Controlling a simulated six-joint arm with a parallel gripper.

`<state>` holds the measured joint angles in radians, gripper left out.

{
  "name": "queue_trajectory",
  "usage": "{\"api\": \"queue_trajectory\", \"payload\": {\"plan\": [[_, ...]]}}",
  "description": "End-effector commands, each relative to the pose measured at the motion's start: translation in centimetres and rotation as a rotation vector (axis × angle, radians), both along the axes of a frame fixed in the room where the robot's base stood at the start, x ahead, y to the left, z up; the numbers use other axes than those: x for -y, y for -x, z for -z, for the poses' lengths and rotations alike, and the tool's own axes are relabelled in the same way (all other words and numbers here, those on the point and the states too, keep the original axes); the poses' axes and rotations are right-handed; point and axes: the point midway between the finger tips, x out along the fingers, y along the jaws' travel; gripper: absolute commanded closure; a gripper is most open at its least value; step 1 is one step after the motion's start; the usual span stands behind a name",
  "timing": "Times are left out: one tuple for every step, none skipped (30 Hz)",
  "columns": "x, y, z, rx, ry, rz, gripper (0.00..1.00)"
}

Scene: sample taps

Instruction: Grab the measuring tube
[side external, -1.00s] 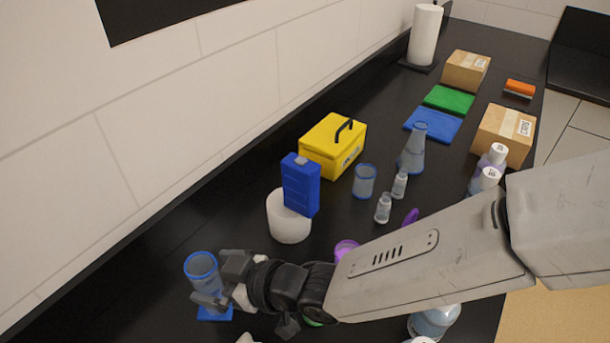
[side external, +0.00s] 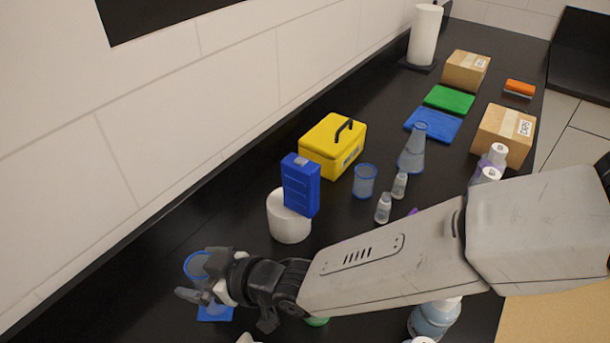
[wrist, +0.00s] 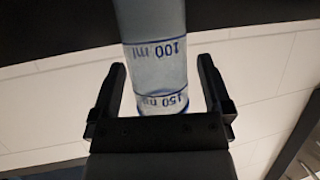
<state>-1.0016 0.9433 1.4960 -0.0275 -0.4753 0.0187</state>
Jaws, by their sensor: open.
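The measuring tube (side external: 193,267) is clear with a blue rim and a blue foot, and stands upright at the lower left of the side view. My gripper (side external: 202,279) covers part of it there. In the wrist view the tube (wrist: 158,72) shows blue 100 ml and 150 ml marks. It lies between the two black fingers of my gripper (wrist: 162,68), with a visible gap on each side. My gripper is open around the tube and not closed on it.
Farther back are a yellow box (side external: 330,150), a blue-rimmed beaker (side external: 364,183) and a flask (side external: 413,153). The black counter left of the tube is clear, bounded by the tiled wall.

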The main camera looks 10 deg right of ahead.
Motion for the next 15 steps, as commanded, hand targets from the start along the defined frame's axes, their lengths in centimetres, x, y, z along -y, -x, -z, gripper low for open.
{"api": "queue_trajectory", "payload": {"plan": [[0.00, 0.00, -0.01, 0.000, 0.000, 0.000, 0.03], [0.00, 0.00, -0.01, 0.000, 0.000, 0.000, 0.13], [0.00, 0.00, -0.01, 0.000, 0.000, 0.000, 0.25], [0.00, 0.00, -0.01, 0.000, 0.000, 0.000, 0.35], [0.00, 0.00, -0.01, 0.000, 0.000, 0.000, 0.44], [0.00, 0.00, -0.02, 0.000, 0.000, 0.000, 0.57], [0.00, 0.00, -0.02, 0.000, 0.000, 0.000, 0.67], [0.00, 0.00, -0.02, 0.000, 0.000, 0.000, 0.76], [0.00, 0.00, -0.02, 0.000, 0.000, 0.000, 0.89], [0.00, 0.00, -0.02, 0.000, 0.000, 0.000, 0.98], [0.00, 0.00, -0.02, 0.000, 0.000, 0.000, 1.00], [0.00, 0.00, -0.02, 0.000, 0.000, 0.000, 1.00], [-0.01, 0.00, -0.04, 0.001, -0.001, 0.000, 1.00], [-0.01, 0.00, -0.04, 0.001, -0.001, 0.000, 1.00], [-0.01, -0.01, -0.05, 0.001, -0.001, 0.000, 1.00]]}}
